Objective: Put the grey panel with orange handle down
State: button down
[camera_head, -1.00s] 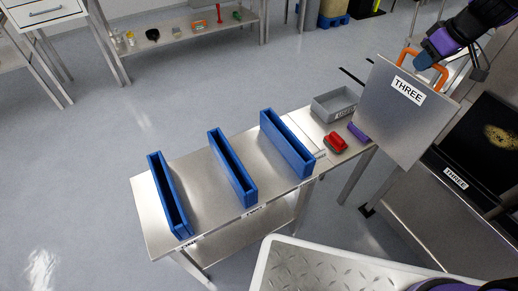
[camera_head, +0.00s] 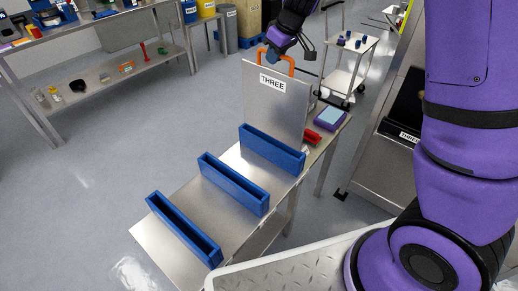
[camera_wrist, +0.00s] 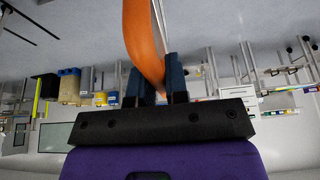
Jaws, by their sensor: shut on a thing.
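My gripper (camera_head: 272,55) is shut on the orange handle (camera_head: 291,66) of the grey panel (camera_head: 275,108), which is labelled THREE and hangs upright. The panel is at the far blue slotted holder (camera_head: 272,151) on the steel table. Its lower edge is hidden by the holder, so I cannot tell whether it is inside the slot or just behind it. In the wrist view the orange handle (camera_wrist: 143,42) runs between the dark fingers of my gripper (camera_wrist: 160,84).
Two more blue holders, a middle one (camera_head: 233,184) and a near one (camera_head: 184,230), stand empty on the steel table (camera_head: 182,188). A red object (camera_head: 311,137) and a purple box with a light blue top (camera_head: 330,118) lie right of the panel. A cart (camera_head: 347,75) stands behind.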

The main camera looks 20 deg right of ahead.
aim_at(275, 70)
notch_tip(275, 70, down, 6)
jog(key=shift+a+r, duration=0.1)
jog(key=shift+f, duration=2.15)
jog(key=c, duration=1.1)
grip_release()
